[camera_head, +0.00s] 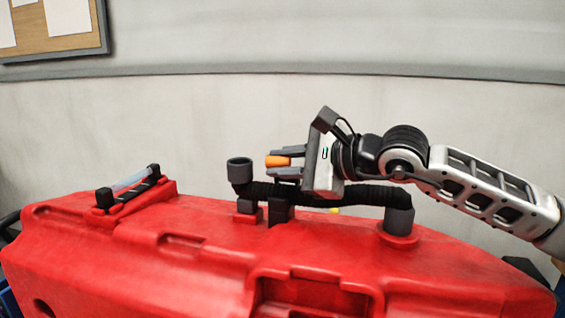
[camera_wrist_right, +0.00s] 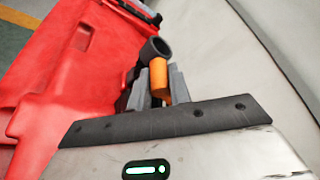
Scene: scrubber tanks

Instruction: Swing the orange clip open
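The orange clip (camera_head: 278,161) stands above the dark corrugated hose (camera_head: 345,191) on top of the red tank (camera_head: 120,260). My right gripper (camera_head: 280,161) reaches in from the right, with one finger above the clip and one below it. In the right wrist view the orange clip (camera_wrist_right: 158,78) fills the gap between the two grey fingers of my right gripper (camera_wrist_right: 159,84), which appear shut on it. The clip's lower part and its mount are partly hidden by the fingers. My left gripper is out of view.
A grey pipe end (camera_head: 239,168) rises just left of the clip, and a dark elbow (camera_head: 398,218) stands at the hose's right end. A black-and-clear handle piece (camera_head: 128,188) sits farther left on the tank.

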